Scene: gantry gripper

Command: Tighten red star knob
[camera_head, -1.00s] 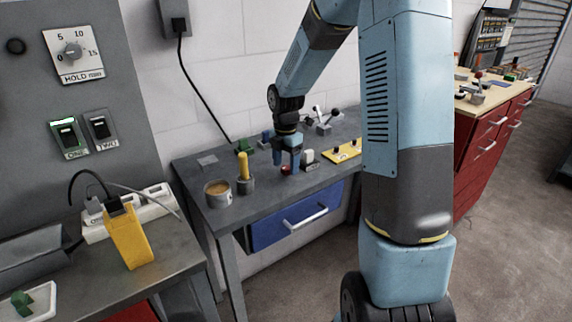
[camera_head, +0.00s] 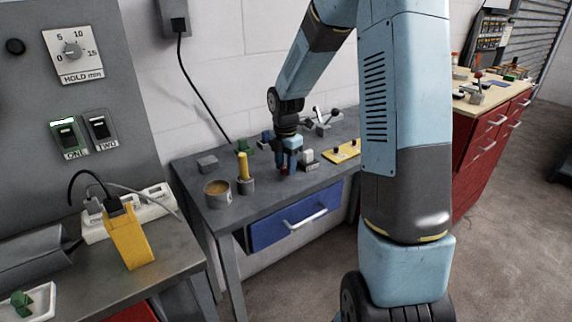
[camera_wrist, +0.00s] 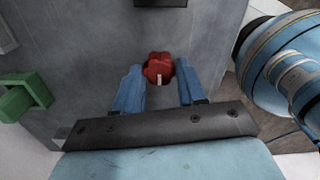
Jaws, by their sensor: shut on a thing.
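The red star knob (camera_wrist: 158,66) is near the middle of the wrist view, between the blue fingertips of my gripper (camera_wrist: 159,70). A small white mark shows on the knob's near side. My gripper is shut on the knob, one finger on each side; the exact contact is hard to see. In the head view, my gripper (camera_head: 286,168) points down at the grey bench top, with only a bit of red showing between its fingers. The knob's base is hidden.
On the grey bench (camera_head: 265,200) stand a brown-topped can (camera_head: 217,192), a yellow-handled piece (camera_head: 243,166) and a white-topped piece (camera_head: 307,155) close to my gripper. A yellow plate (camera_head: 345,152) lies to the right. A blue drawer (camera_head: 295,222) is below.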

